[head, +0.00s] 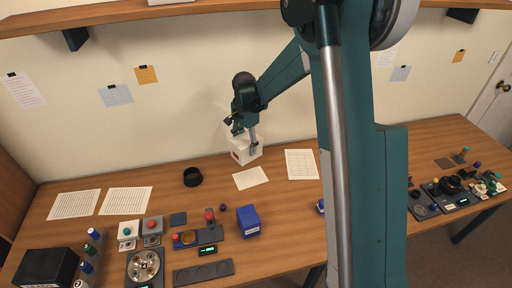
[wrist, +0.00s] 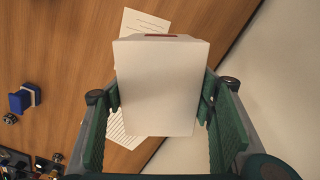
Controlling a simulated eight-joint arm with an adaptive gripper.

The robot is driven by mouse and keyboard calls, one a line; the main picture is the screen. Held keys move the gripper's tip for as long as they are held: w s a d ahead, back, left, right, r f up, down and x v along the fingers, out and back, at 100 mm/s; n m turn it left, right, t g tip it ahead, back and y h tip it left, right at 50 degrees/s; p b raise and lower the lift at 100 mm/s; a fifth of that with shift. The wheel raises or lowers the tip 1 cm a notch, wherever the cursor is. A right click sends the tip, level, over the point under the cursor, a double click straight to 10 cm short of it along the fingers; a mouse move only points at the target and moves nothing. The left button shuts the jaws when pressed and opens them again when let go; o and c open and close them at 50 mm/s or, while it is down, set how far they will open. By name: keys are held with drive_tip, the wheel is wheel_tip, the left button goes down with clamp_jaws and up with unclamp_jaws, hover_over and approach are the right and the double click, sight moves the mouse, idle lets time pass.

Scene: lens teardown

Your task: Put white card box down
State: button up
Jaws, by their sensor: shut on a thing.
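The white card box (head: 243,150) is near the back of the wooden table, close to the wall, in the head view. In the wrist view the white card box (wrist: 160,85) fills the middle, with a small dark red mark on its far edge. My gripper (head: 246,137) is shut on the box, with one green finger on each side; the fingers also show in the wrist view (wrist: 160,103). I cannot tell whether the underside of the box touches the table. The box hides part of the paper sheets behind it in the wrist view.
Paper sheets (head: 251,178) lie in front of the box, with another sheet (head: 301,164) to its right. A black ring (head: 193,177) is to the left. A blue box (head: 248,221) and several parts stand nearer the front. The wall is close behind.

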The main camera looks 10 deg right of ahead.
drive_tip(key=d+m, duration=0.5)
drive_tip(key=d, duration=2.3)
drive_tip(key=shift+r, duration=0.15)
wheel_tip(320, 180, down, 6)
drive_tip(key=shift+f, duration=0.25)
drive_tip(key=shift+f, duration=1.75)
drive_tip(key=shift+f+b, duration=0.15)
drive_tip(key=shift+b, duration=0.15)
drive_tip(key=o, duration=1)
